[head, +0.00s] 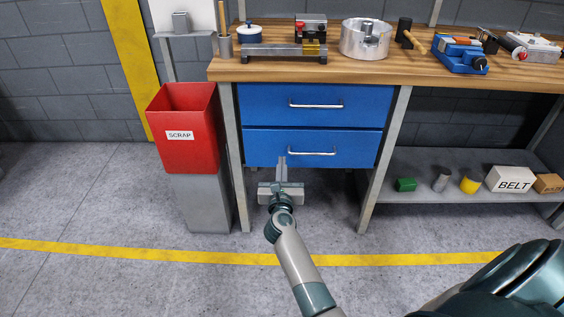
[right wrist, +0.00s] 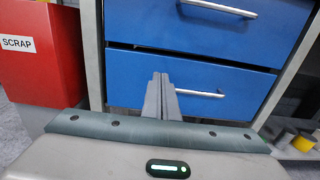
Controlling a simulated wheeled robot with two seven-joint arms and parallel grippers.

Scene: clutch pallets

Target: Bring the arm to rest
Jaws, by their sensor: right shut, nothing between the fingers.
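My right gripper (head: 282,160) is in front of the lower blue drawer (head: 262,147) of the workbench, near the left end of its handle. Its two fingers are together with nothing between them; they also show in the right wrist view (right wrist: 162,78), left of the drawer's handle (right wrist: 200,93). I cannot tell whether the fingertips touch the drawer. Both drawers look closed in the head view. My left gripper is in neither view.
The wooden bench top (head: 300,72) holds a metal housing (head: 366,38), a mallet (head: 405,32) and a blue vise (head: 460,54). A red scrap bin (head: 184,135) stands to the left. A lower shelf (head: 430,194) carries boxes and small parts. The floor in front is clear.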

